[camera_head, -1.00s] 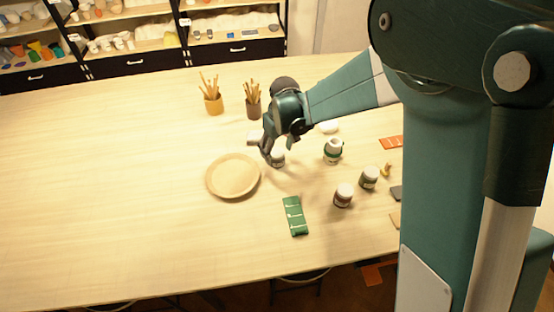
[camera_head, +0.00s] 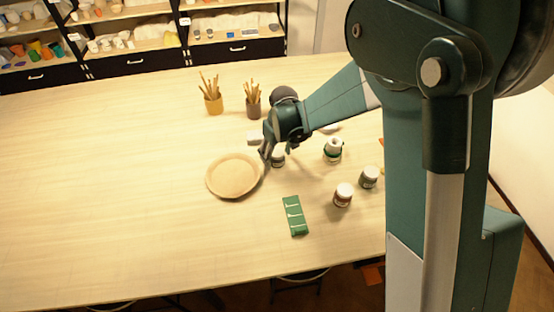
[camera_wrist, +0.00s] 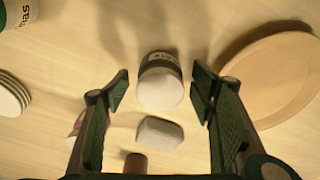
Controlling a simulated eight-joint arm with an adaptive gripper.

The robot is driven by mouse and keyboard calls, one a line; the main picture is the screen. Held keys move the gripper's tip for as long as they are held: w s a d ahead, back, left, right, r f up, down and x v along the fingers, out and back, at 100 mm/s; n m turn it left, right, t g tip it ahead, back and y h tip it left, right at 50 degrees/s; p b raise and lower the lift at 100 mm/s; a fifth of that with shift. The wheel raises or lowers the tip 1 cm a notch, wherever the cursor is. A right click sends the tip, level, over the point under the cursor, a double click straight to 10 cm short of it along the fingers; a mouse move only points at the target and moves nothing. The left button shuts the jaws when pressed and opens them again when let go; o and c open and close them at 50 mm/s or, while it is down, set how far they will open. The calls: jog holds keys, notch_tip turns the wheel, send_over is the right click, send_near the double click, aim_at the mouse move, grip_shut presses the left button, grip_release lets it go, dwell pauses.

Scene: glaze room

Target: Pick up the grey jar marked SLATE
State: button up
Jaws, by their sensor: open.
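A small jar with a pale lid and a dark grey label (camera_wrist: 160,85) stands between my two fingers in the wrist view. Part of the label's lettering shows, but I cannot read it surely. In the head view this jar (camera_head: 278,161) stands right of the round plate, partly hidden by my gripper. My gripper (camera_head: 277,150) is open above the table at the jar. In the wrist view its fingertips (camera_wrist: 162,80) are spread to either side of the jar, with gaps on both sides.
A round tan plate (camera_head: 234,176) is close on the left. A pale block (camera_wrist: 160,133) lies beyond the jar. A green-banded container (camera_head: 333,151) and two jars, brown-labelled (camera_head: 343,195) and dark-labelled (camera_head: 369,177), stand right. A green card (camera_head: 295,216) lies in front.

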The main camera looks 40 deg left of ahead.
aim_at(277, 152)
jog(key=c, duration=1.1)
jog(key=shift+r, duration=0.15)
jog(key=shift+r+b, duration=0.3)
jog(key=shift+r, duration=4.55)
